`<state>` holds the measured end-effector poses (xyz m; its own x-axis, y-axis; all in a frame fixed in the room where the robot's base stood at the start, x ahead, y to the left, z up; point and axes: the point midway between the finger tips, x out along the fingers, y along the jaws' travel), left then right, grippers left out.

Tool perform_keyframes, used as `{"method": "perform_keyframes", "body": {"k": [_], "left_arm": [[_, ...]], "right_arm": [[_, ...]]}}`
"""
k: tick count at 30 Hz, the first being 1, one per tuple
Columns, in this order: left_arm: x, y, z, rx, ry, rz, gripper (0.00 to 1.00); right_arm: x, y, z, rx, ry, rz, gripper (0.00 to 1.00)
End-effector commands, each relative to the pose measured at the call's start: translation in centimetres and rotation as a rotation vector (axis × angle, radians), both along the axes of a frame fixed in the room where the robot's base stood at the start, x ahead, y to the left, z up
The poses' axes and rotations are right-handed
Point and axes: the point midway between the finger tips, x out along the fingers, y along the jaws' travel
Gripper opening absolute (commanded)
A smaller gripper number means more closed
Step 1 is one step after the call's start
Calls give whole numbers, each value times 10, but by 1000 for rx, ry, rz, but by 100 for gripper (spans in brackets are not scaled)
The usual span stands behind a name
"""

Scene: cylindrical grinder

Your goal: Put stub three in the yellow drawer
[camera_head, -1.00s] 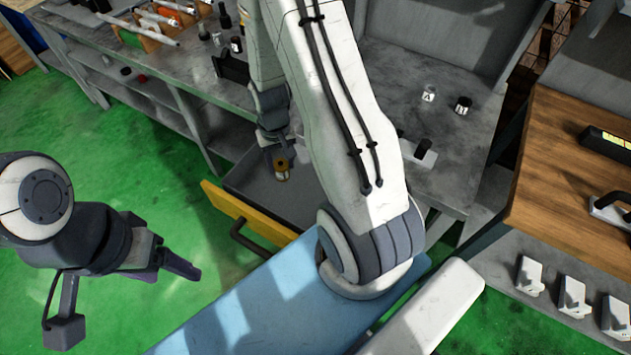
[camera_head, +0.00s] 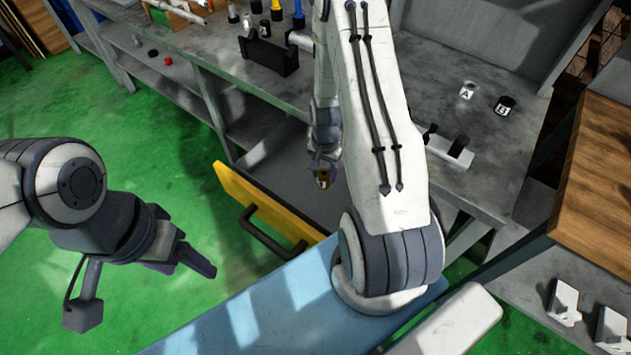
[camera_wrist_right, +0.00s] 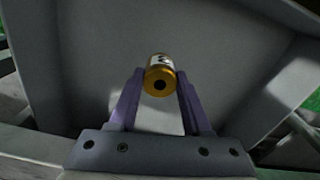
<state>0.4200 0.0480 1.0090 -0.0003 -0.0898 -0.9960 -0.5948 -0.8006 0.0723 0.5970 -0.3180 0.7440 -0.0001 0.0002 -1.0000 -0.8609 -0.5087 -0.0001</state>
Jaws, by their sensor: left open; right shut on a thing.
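The yellow drawer (camera_head: 256,203) is pulled out, with a yellow front, a dark handle and a grey inside. My right gripper (camera_head: 324,172) is over the open drawer, pointing down. It is shut on a small brass-coloured stub (camera_head: 323,180). In the right wrist view the stub (camera_wrist_right: 160,76) sits between the two fingertips, with a dark hole in its end and a white label whose mark I cannot read. The grey drawer floor lies beyond it. My left gripper (camera_head: 198,262) is open and empty at the left, over the green floor.
A grey workbench (camera_head: 420,75) stands behind the drawer. A wooden-topped table (camera_head: 610,170) is at the right.

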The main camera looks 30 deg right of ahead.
Motion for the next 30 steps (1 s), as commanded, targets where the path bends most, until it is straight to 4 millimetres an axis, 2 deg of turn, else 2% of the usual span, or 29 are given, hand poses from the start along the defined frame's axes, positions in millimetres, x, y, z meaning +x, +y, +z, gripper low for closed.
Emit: {"method": "perform_keyframes", "body": {"k": [1,6,9,17,30], "left_arm": [[0,0,2,0,0,0,69],[0,0,3,0,0,0,69],[0,0,3,0,0,0,69],[0,0,6,0,0,0,69],[0,0,2,0,0,0,69]], "right_arm": [[6,7,-4,0,0,6,0],[17,19,-14,0,-1,2,0],[18,21,-20,0,0,0,0],[18,21,-53,0,0,0,0],[18,21,-60,0,-1,0,0]]}}
